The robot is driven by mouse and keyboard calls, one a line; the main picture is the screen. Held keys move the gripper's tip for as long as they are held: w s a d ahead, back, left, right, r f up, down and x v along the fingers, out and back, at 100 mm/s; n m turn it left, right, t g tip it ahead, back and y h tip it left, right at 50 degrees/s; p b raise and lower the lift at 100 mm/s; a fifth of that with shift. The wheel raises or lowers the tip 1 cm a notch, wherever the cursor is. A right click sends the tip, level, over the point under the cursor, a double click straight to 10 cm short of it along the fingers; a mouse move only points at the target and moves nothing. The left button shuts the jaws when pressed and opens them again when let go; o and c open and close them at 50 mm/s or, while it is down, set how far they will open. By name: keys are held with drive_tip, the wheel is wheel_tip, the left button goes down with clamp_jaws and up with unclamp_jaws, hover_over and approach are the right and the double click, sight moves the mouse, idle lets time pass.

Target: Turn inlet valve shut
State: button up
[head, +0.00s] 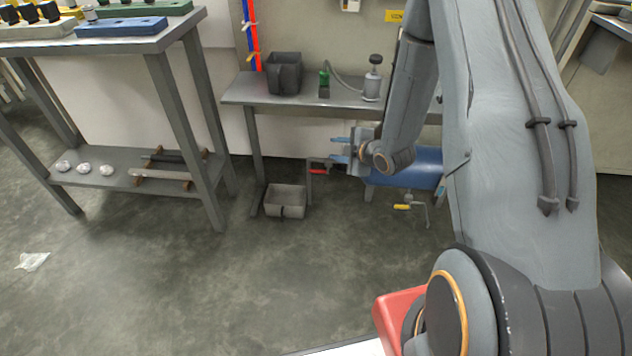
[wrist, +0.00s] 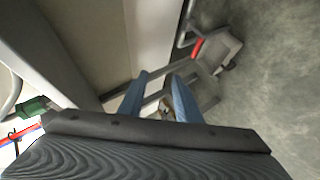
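A valve with a red lever handle (head: 319,172) sits on a thin grey pipe left of a blue tank (head: 420,166), under the back bench. The red handle also shows in the wrist view (wrist: 197,48), beyond and right of my fingertips. A second valve with a yellow handle (head: 403,207) hangs below the tank. Neither valve is labelled legibly as the inlet. My gripper (head: 334,149) is open, its two blue fingers pointing left, just above and right of the red handle and apart from it. The wrist view shows the gripper (wrist: 160,77) with no valve handle between the fingers.
A grey bin (head: 285,203) stands on the floor below the red handle. The back bench (head: 305,101) carries a dark container (head: 284,72) and a pump-topped bottle (head: 373,82). A shelved table (head: 130,45) stands at left. Floor in the middle is clear.

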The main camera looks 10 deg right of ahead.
drive_tip(key=w+f+n+t+y+b, duration=0.1)
drive_tip(key=w+f+n+b, duration=0.15)
drive_tip(key=f, duration=0.25)
drive_tip(key=w+f+n+t+y+b, duration=0.1)
drive_tip(key=f+t+b, duration=0.1)
drive_tip(key=f+b, duration=0.3)
drive_tip(key=n+t+y+b, duration=0.3)
drive_tip(key=n+b, duration=0.1)
drive_tip(key=b, duration=0.3)
approach(317, 171)
drive_tip(key=x, duration=0.3)
drive_tip(key=shift+f+b+x, duration=0.15)
drive_tip(key=shift+b+x, duration=0.55)
drive_tip(key=shift+x, duration=1.2)
drive_tip(key=shift+f+b+x, duration=0.15)
drive_tip(key=shift+b+x, duration=0.5)
drive_tip(key=shift+x, duration=1.25)
drive_tip(key=shift+d, duration=0.15)
clamp_jaws()
